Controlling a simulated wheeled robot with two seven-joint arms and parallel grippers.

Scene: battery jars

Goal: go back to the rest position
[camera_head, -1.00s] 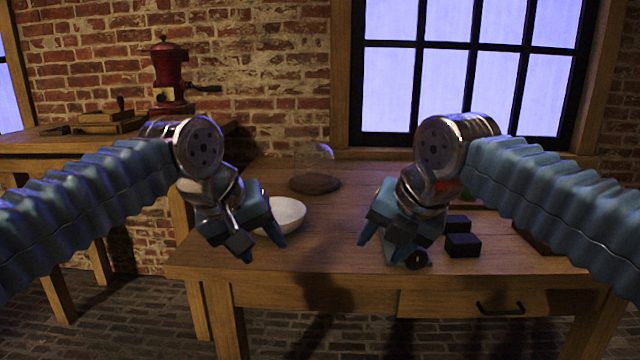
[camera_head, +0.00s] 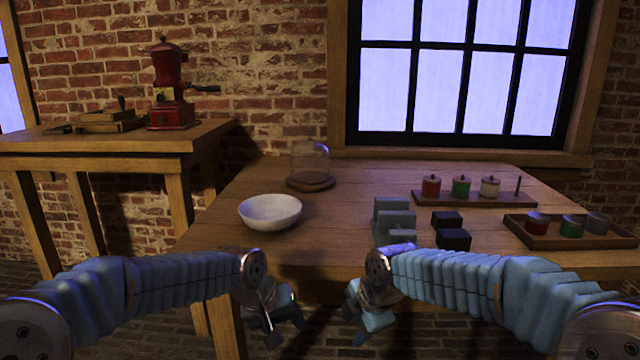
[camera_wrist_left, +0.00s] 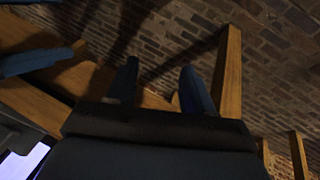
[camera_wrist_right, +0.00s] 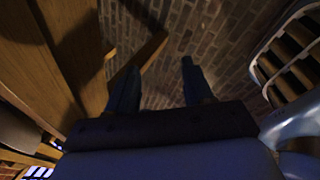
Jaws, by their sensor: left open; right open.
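My left gripper (camera_head: 284,330) hangs low in front of the table's front edge in the head view. It is open and empty; its two fingers (camera_wrist_left: 160,85) stand apart in the left wrist view, with floor and table wood beyond them. My right gripper (camera_head: 362,328) hangs at about the same height, a short way to the right. It is open and empty too, with its fingers (camera_wrist_right: 158,85) apart over brick floor in the right wrist view. Both grippers are clear of all the objects on the table.
The wooden table (camera_head: 350,190) carries a white bowl (camera_head: 270,211), a glass dome on a round base (camera_head: 311,182), grey stepped blocks (camera_head: 393,218), black blocks (camera_head: 453,239), a rack of lidded jars (camera_head: 470,198) and a tray with jars (camera_head: 560,242). A red grinder (camera_head: 170,90) stands on a side table.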

